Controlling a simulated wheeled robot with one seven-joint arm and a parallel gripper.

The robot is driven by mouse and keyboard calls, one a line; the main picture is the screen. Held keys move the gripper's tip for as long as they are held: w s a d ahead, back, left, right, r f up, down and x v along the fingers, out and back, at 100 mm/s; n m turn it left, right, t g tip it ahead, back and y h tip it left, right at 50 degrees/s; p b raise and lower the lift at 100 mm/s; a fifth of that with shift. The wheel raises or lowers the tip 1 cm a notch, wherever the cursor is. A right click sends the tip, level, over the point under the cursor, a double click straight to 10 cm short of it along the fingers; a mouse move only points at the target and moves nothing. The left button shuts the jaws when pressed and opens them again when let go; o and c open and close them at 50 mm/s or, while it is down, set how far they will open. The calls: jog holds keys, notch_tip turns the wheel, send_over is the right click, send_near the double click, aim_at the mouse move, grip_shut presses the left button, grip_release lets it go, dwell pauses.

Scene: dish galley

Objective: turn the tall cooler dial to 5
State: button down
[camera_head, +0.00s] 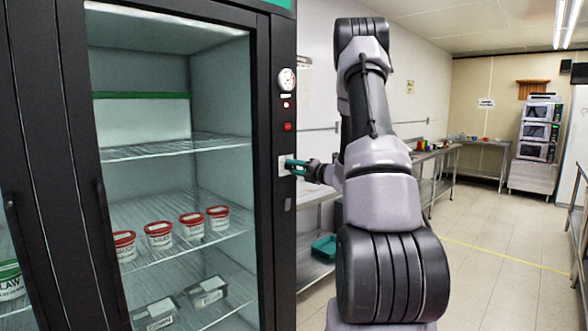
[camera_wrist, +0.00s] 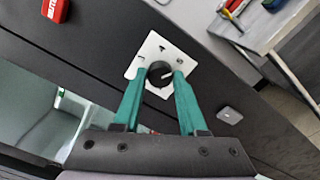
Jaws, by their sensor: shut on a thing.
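The tall cooler (camera_head: 270,120) has a dark frame and glass doors, and its dial sits on the right post. In the wrist view the dial (camera_wrist: 158,73) is a round black knob on a white square plate (camera_wrist: 150,50). The plate bears small dark marks, too blurred to read for sure. A light line on the knob points roughly right. My gripper (camera_wrist: 159,78) has its teal fingers shut on the dial, one on each side. In the head view my gripper (camera_head: 293,165) reaches the white plate from the right, and its fingers hide the knob.
A round gauge (camera_head: 287,80) and a red switch (camera_head: 287,127) sit above the dial. Red-lidded tubs (camera_head: 158,236) stand inside the cooler. A steel table (camera_head: 312,255) with a teal tray (camera_head: 325,247) stands close to the right. The floor beyond is open.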

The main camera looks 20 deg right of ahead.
jog(key=shift+c, duration=2.3)
grip_release()
jog(key=v, duration=1.1)
